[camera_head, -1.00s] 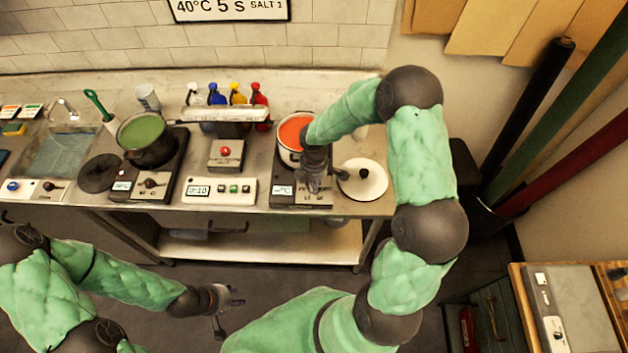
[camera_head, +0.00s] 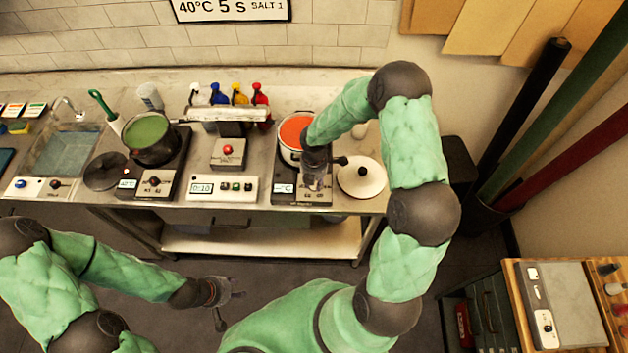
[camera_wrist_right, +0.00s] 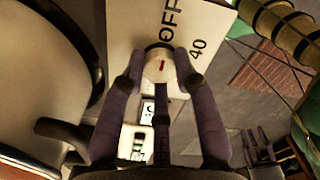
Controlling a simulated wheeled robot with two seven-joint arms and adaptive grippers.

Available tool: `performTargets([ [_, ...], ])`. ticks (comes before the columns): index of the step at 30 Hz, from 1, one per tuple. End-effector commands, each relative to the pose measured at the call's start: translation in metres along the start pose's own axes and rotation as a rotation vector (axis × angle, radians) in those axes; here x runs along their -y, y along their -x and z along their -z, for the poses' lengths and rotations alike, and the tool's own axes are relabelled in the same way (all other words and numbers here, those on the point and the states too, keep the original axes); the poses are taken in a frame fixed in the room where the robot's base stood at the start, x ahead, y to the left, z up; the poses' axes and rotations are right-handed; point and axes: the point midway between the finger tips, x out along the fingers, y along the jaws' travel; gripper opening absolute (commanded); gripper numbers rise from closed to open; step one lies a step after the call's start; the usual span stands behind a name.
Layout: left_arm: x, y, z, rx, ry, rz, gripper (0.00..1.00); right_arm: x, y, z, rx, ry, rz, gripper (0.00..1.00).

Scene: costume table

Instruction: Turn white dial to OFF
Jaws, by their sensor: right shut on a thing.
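The white dial (camera_wrist_right: 157,68) with a red mark sits on a white panel in the right wrist view. The panel bears "OFF" above the dial and "40" to its right. The red mark runs roughly up and down in that view. My right gripper (camera_wrist_right: 160,75) is shut around the dial. In the head view my right gripper (camera_head: 315,180) is at the front of the right-hand hot plate (camera_head: 290,193) and hides the dial there. My left gripper (camera_head: 228,300) hangs in front of the table, away from everything, its fingers apart and empty.
A pot of orange liquid (camera_head: 294,130) stands on the same hot plate, close behind my right gripper. A white lid (camera_head: 361,181) lies just right of it. A timer box (camera_head: 222,189) is to the left. A green pot (camera_head: 147,130) stands further left.

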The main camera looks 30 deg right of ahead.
Motion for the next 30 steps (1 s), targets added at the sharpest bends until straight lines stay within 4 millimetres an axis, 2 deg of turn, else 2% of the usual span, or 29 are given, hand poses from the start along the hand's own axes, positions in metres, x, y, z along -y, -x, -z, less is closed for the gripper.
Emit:
performTargets([
  [11,0.0,0.0,0.0,0.0,0.0,0.0,0.4,0.0,0.0,0.0,0.0,0.002,-0.001,0.0],
  [12,0.0,0.0,0.0,0.0,0.0,0.0,0.4,0.0,0.0,0.0,0.0,0.002,-0.001,0.42],
  [13,0.0,0.0,0.0,0.0,0.0,0.0,0.4,0.0,0.0,0.0,0.0,0.002,-0.001,0.5],
  [14,0.0,0.0,0.0,0.0,0.0,0.0,0.4,0.0,0.0,0.0,0.0,0.002,-0.001,0.54],
  [25,0.0,0.0,0.0,0.0,0.0,0.0,0.4,0.0,0.003,0.0,0.001,0.001,-0.001,0.54],
  [30,0.0,0.0,0.0,0.0,0.0,0.0,0.4,-0.001,0.021,-0.001,0.002,0.001,-0.003,0.54],
])
